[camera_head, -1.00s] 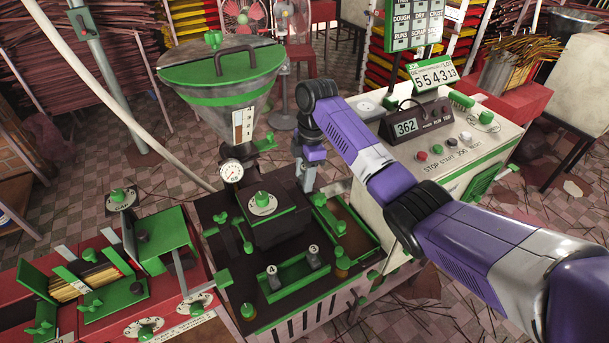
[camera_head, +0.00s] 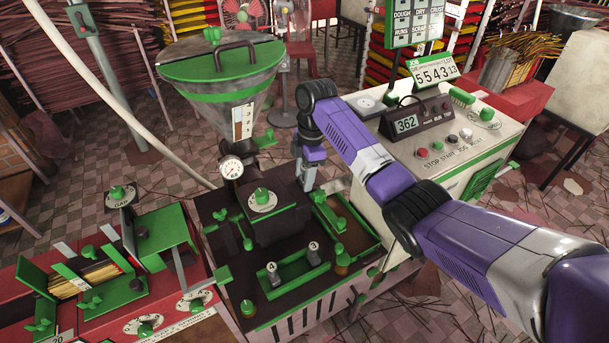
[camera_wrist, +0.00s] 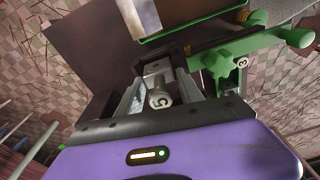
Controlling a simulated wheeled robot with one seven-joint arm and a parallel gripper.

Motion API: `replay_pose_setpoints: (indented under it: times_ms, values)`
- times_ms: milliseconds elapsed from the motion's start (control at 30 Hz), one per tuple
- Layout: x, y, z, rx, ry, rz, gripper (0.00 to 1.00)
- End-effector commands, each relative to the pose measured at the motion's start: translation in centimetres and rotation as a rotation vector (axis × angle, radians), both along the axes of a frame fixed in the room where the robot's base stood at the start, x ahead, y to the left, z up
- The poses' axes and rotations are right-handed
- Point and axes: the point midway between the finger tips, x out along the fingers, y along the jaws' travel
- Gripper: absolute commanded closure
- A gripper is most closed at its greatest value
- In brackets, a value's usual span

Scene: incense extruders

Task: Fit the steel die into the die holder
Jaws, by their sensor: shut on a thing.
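My gripper (camera_head: 310,180) points down at the back right of the dark machine top, beside the central block. In the wrist view, my gripper (camera_wrist: 158,90) is shut on a small steel die (camera_wrist: 160,99) with a dark number on its face, possibly 5. My arm and fingers hide the die in the head view. Two more steel dies, one (camera_head: 272,269) and another (camera_head: 313,250), stand upright in a green rack (camera_head: 293,272). The dark block with a green knob (camera_head: 262,196) is under the hopper. I cannot tell for certain which part is the die holder.
The hopper (camera_head: 225,90) and gauge (camera_head: 231,169) stand left of my gripper. A green-rimmed tray (camera_head: 347,222) lies close in front. The control cabinet (camera_head: 440,165) is to the right. A green star-shaped knob (camera_wrist: 235,45) shows near my fingers.

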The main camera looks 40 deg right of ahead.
Motion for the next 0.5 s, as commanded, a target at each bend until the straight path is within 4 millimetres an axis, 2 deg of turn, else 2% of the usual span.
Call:
replay_pose_setpoints:
  times_ms: [400, 433, 500]
  values:
    - [0.05, -0.01, -0.50, -0.001, -0.002, 0.002, 1.00]
    - [0.05, -0.02, -0.43, -0.001, -0.002, 0.002, 0.53]
    - [0.05, -0.02, -0.46, 0.000, -0.001, 0.002, 0.39]
